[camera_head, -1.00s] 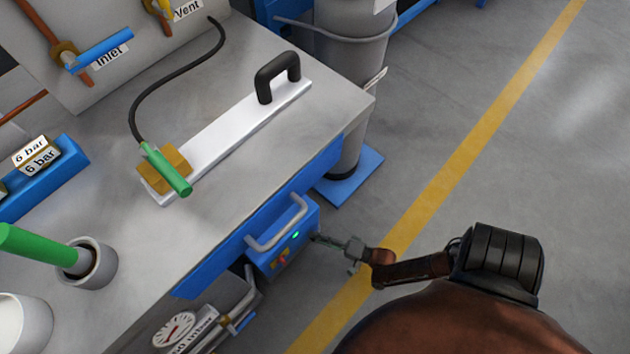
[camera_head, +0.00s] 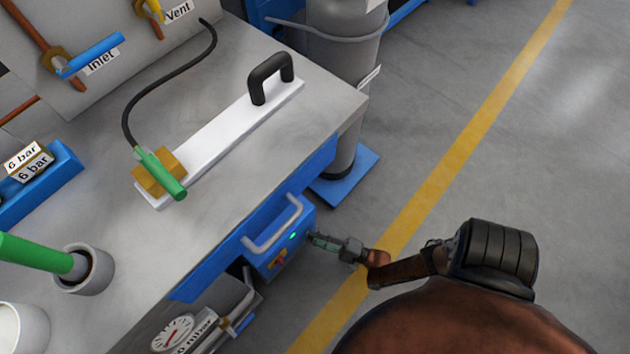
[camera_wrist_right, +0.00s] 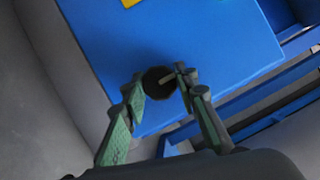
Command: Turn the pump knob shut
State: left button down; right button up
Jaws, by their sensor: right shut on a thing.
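The blue pump box (camera_head: 300,228) hangs under the front edge of the bench, with a grey handle and a lit green lamp. Its small round black knob (camera_wrist_right: 157,82), with a pale pointer bar, shows on the blue face in the right wrist view. My right gripper (camera_head: 313,238) reaches the pump's right side from the right. In the right wrist view the green fingers of my right gripper (camera_wrist_right: 161,84) stand on either side of the knob, shut on it. In the head view the knob is too small and covered to make out. My left gripper is out of view.
The bench top (camera_head: 235,185) above carries a white bar with a black handle (camera_head: 270,78) and a green-handled brass valve (camera_head: 160,175). A pressure gauge (camera_head: 172,335) sits below left. A grey cylinder (camera_head: 345,90) stands behind. Open floor lies to the right.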

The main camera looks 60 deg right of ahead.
jog(key=o, duration=1.2)
jog(key=shift+c, duration=0.2)
jog(key=s+d+f, duration=0.1)
jog(key=s, duration=1.1)
jog(key=shift+d+f, duration=0.15)
jog(key=shift+d, duration=0.2)
